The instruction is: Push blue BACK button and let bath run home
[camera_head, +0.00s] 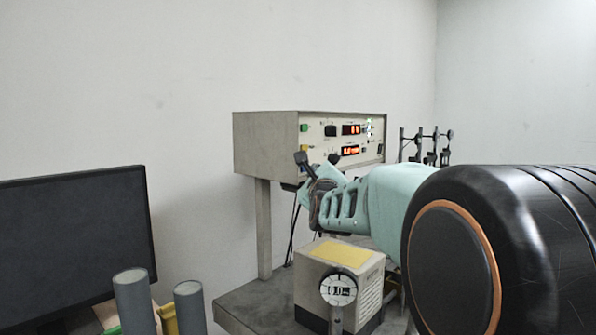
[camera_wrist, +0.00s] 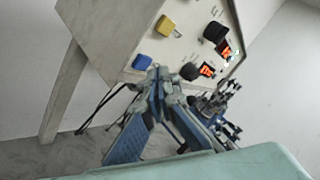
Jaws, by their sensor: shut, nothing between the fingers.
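The control box (camera_head: 265,145) stands on posts at the back, with buttons, black knobs and lit orange displays on its face. In the wrist view the blue button (camera_wrist: 142,62) is at the lower left corner of that face, below a yellow button (camera_wrist: 166,25). My gripper (camera_wrist: 162,74) is shut and empty, its tips close to the blue button's lower right. I cannot tell whether they touch it. In the head view my gripper and arm hide the blue button. I cannot clearly identify the bath.
A grey box with a yellow top (camera_head: 342,253) and a round dial (camera_head: 338,289) stand below my arm. A dark monitor (camera_head: 75,240) and grey cylinders (camera_head: 134,300) are at left. Small rods and clamps (camera_head: 432,142) stand right of the control box.

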